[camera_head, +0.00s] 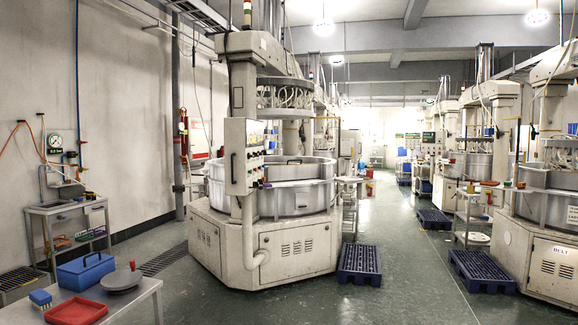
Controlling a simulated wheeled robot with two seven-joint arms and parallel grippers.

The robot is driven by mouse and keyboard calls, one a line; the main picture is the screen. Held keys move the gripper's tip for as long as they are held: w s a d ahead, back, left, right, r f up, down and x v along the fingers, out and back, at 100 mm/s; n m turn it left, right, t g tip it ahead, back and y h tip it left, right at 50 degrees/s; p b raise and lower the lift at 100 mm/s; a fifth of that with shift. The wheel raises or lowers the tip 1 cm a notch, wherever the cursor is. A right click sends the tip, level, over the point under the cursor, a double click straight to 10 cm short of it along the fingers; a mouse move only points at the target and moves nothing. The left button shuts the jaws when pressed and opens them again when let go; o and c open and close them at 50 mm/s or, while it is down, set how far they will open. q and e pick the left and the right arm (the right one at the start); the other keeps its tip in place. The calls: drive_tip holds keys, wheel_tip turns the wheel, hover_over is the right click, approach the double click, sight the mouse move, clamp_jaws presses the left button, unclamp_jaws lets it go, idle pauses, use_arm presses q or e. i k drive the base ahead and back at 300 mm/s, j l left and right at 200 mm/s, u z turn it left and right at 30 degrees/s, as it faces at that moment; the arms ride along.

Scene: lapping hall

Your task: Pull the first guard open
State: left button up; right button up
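The nearest lapping machine (205,250) stands left of centre, a large cream body with a control panel (239,150) on its front. A round metal guard (300,197) rings the machine's top. Its front appears closed, though I cannot tell for certain. A dark handle shows at the back of the ring's rim. Another machine (552,265) with a similar metal ring (548,208) stands at the right edge. Neither of my grippers is in view.
Blue pallets (360,263) (482,270) lie on the floor beside the machines. A grey table at the lower left holds a blue box (85,270), a red tray (76,312) and a round plate (122,280). The green aisle (405,275) between the pallets is clear.

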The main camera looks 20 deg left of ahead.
sight(295, 172)
drive_tip(key=i+j+u, duration=0.2)
drive_tip(key=i, duration=0.2)
drive_tip(key=i+u, duration=0.2)
drive_tip(key=i, duration=0.2)
drive_tip(key=i+j+u, duration=0.1)
drive_tip(key=i+u, duration=0.15)
drive_tip(key=i, duration=5.1)
